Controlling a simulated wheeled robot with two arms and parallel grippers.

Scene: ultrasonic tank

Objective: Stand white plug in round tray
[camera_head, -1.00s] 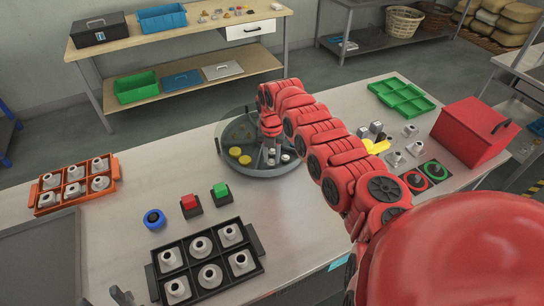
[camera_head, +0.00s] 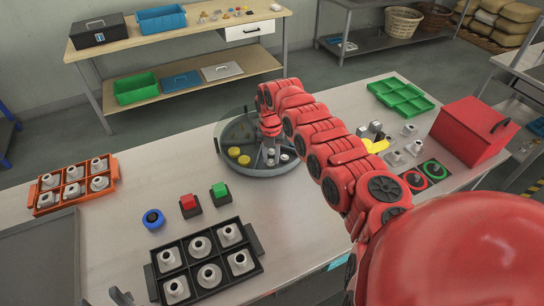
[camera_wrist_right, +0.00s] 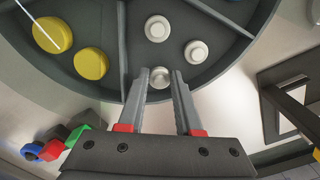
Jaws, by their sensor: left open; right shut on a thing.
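The round tray (camera_head: 262,171) is a grey dish with dividers on the table. My right gripper (camera_head: 270,160) reaches down into it from above. In the right wrist view, that gripper (camera_wrist_right: 160,75) is shut on a white plug (camera_wrist_right: 160,77) near the tray's wall, its round top facing the camera. Whether the plug touches the tray floor I cannot tell. Two other white plugs (camera_wrist_right: 157,28) (camera_wrist_right: 196,52) stand in the same compartment. Two yellow plugs (camera_wrist_right: 91,63) (camera_wrist_right: 52,35) sit in the neighbouring compartment. My left gripper (camera_head: 121,297) is open at the bottom left, apart from the tray.
A black crate (camera_head: 190,245) and an orange crate (camera_head: 60,187) hold pale fittings. Red (camera_head: 190,204) and green (camera_head: 220,192) buttons and a blue ring (camera_head: 154,219) lie in front of the tray. A red box (camera_head: 470,135) and a green tray (camera_head: 402,97) are at right.

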